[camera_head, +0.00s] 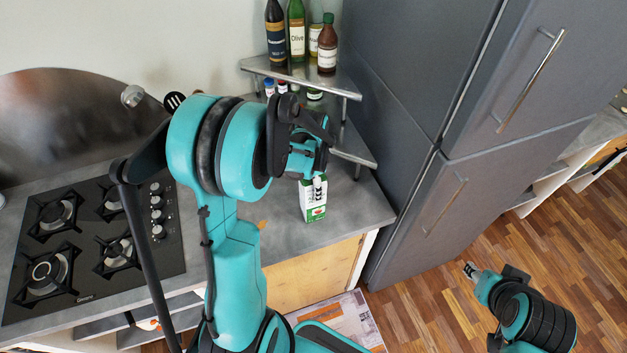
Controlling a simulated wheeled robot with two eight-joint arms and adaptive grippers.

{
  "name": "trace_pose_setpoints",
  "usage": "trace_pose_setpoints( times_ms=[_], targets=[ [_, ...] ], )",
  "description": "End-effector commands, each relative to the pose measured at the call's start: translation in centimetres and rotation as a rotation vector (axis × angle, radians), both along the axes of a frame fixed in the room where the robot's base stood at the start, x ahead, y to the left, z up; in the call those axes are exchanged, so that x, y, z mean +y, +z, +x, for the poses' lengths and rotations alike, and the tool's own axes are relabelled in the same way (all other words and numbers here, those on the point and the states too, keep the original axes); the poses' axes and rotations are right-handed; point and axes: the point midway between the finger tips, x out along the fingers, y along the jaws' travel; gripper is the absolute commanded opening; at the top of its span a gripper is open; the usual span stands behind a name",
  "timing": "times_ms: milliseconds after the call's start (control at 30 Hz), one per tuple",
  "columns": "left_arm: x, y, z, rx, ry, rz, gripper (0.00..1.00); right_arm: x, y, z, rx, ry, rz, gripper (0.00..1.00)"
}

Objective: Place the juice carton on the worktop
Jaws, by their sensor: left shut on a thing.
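The juice carton (314,200) is white and green and stands upright at the right end of the grey worktop (275,232), near its front edge. My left gripper (316,178) is above the carton and shut on its top. The gripper's own wrist hides part of the carton's top. Whether the carton's base touches the worktop is hard to tell. My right gripper (470,270) is at the lower right, over the wooden floor, far from the carton. Its fingers are too small to read.
A corner rack (345,92) with several bottles and jars stands behind the carton. A tall grey fridge (425,120) rises close to the right. A black gas hob (95,240) lies at the left. Bare worktop shows left of the carton.

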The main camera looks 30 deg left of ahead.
Motion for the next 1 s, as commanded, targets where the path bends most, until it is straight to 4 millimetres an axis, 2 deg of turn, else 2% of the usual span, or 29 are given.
trace_pose_setpoints(
  times_ms=[467, 500, 533, 567, 867, 1000],
  targets=[
    [0.0, -0.8, 0.0, 0.000, 0.000, 0.000, 0.00, 0.0, -0.4, 0.0, 0.000, 0.000, 0.000, 0.40],
    [0.0, -0.7, 0.0, 0.000, 0.000, 0.000, 0.70, 0.0, -0.3, 0.0, 0.000, 0.000, 0.000, 0.40],
    [0.0, -0.7, 0.0, 0.000, 0.000, 0.000, 0.78, 0.0, -0.3, 0.0, 0.000, 0.000, 0.000, 0.40],
    [0.0, -0.7, 0.0, 0.000, 0.000, 0.000, 0.80, 0.0, -0.3, 0.0, 0.000, 0.000, 0.000, 0.40],
    [0.0, -0.6, 0.0, 0.000, 0.001, 0.000, 0.80, 0.0, -0.2, 0.0, 0.000, 0.000, 0.000, 0.40],
    [0.0, 0.5, 0.0, 0.000, 0.001, 0.000, 0.80, 0.0, 0.2, 0.0, 0.000, 0.000, 0.000, 0.40]
  ],
)
